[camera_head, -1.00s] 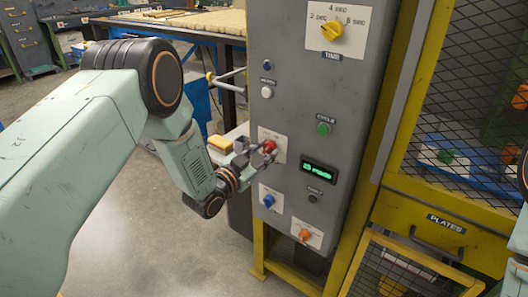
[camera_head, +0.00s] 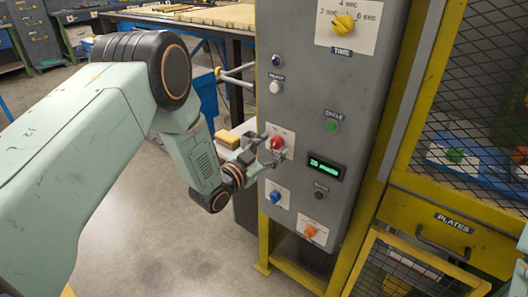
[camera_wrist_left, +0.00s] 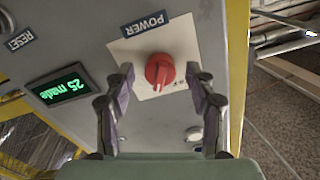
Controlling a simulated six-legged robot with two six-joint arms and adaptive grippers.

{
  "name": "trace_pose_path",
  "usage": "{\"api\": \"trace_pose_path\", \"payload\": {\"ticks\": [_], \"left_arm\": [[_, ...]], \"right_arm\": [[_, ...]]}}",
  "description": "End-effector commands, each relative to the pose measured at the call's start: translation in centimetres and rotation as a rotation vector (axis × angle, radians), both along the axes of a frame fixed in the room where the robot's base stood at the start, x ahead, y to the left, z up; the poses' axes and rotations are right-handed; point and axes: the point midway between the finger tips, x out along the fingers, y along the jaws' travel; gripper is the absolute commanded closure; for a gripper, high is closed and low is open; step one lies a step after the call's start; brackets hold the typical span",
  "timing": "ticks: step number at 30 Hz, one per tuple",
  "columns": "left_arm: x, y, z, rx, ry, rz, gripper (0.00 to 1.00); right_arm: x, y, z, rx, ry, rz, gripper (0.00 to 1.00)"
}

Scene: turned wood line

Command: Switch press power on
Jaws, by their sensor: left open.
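The red power knob (camera_head: 277,143) sits on a white plate on the grey control panel (camera_head: 292,108). In the left wrist view the red knob (camera_wrist_left: 160,71) shows upside down under the POWER label (camera_wrist_left: 144,24), its ridge upright in the picture. Small lettering beside it is partly hidden by a finger. My left gripper (camera_head: 270,147) is open at the knob. In the left wrist view my left gripper (camera_wrist_left: 161,90) has one finger on each side of the knob, with gaps between, so it does not hold it. My right gripper is not in view.
The green display (camera_head: 325,167) reads "25 made" in the wrist view. Nearby are the green cycle button (camera_head: 331,125), blue knob (camera_head: 275,197), orange knob (camera_head: 310,231), white button (camera_head: 275,87) and yellow time knob (camera_head: 344,25). A yellow mesh cage stands at the right.

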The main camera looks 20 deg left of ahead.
Motion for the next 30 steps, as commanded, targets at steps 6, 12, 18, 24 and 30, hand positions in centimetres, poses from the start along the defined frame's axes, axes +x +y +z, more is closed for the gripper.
{"api": "trace_pose_path", "payload": {"ticks": [6,12,18,24,30], "left_arm": [[-2.7,1.1,0.0,-0.002,0.003,0.004,0.44],[-6.6,2.6,0.0,-0.004,0.004,0.005,0.44],[-9.6,3.7,0.0,-0.002,0.001,0.004,0.44],[-10.9,4.0,0.0,-0.001,0.0,0.002,0.44],[-11.1,4.0,0.1,0.0,-0.001,0.0,0.44]], "right_arm": [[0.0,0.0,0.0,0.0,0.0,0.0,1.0],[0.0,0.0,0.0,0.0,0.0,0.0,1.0],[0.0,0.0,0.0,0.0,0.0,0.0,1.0],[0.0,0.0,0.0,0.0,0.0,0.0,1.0],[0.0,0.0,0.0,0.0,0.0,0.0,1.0]]}}
